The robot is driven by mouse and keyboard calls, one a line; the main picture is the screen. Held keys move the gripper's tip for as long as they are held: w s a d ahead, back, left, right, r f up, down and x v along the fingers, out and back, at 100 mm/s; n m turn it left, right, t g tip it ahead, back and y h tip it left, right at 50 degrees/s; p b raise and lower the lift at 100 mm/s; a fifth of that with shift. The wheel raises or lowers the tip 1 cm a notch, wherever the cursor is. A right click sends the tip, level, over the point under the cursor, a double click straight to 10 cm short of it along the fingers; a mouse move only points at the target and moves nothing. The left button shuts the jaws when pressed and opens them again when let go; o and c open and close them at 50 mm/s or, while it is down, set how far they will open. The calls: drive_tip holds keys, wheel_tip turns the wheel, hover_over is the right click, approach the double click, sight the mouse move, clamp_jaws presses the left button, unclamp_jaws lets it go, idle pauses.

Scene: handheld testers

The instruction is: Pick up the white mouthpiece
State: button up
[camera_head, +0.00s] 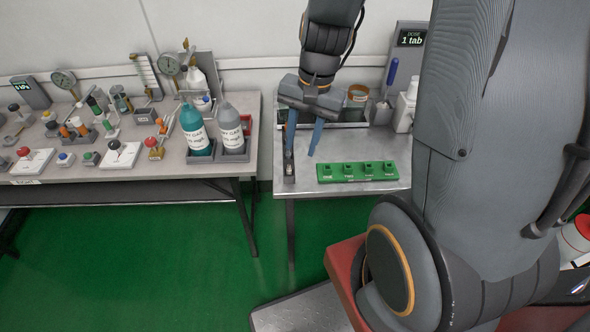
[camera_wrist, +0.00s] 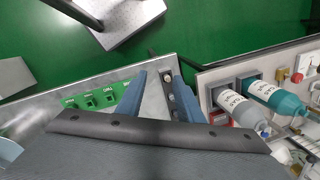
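I cannot make out the white mouthpiece for certain. A narrow dark rack (camera_wrist: 171,89) with small pale and dark pieces runs along the table's edge in the wrist view. These pieces are too small to identify. My gripper (camera_head: 301,154) points down over the left end of the right table in the head view, with its two blue fingers apart. The left finger is close beside the rack and partly hides it; I cannot tell whether they touch. In the wrist view, my gripper (camera_wrist: 155,75) has bare tabletop between its fingers and holds nothing visible.
A green block (camera_head: 357,172) with several square sockets lies right of the fingers. A dose display (camera_head: 411,40) and a white bottle (camera_head: 405,105) stand behind it. A gap separates the left table, where a teal bottle (camera_head: 194,130) and a grey bottle (camera_head: 230,128) stand near the edge.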

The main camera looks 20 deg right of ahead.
sight(292, 169)
drive_tip(key=w+d+f+m+y, duration=0.3)
drive_tip(key=w+f+m, duration=0.3)
drive_tip(key=m, duration=0.4)
drive_tip(key=shift+m, duration=0.3)
drive_tip(key=shift+s+p+x, duration=0.2)
drive_tip(key=shift+p+x, duration=0.95)
drive_tip(key=shift+x, duration=2.8)
drive_tip(key=shift+a, duration=0.2)
clamp_jaws()
